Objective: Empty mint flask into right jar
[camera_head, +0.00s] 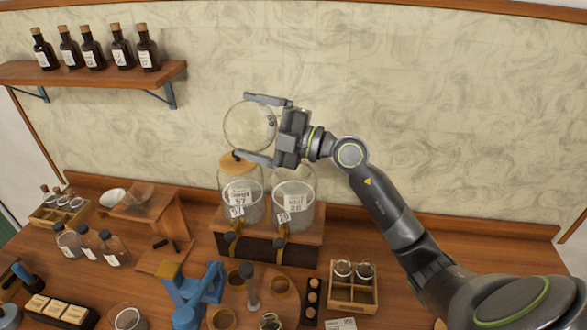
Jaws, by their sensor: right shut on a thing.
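My right gripper (246,127) is shut on a round clear glass flask (238,126), one finger above it and one below. A small dark mark shows on the flask near the palm. Its mouth and any contents cannot be made out. The flask is in the air above the left jar (240,211), which has a wooden lid and a label reading 57. The right jar (293,190) stands beside it with a label reading 26, and no lid shows on it. The flask is up and left of the right jar's top. My left gripper is out of view.
Both jars stand on a wooden stand (315,234) with taps in front. A wooden rack (353,299) with small glass vessels is at the right. A blue clamp-like tool (190,292) stands in front. A bottle shelf (130,76) is on the wall.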

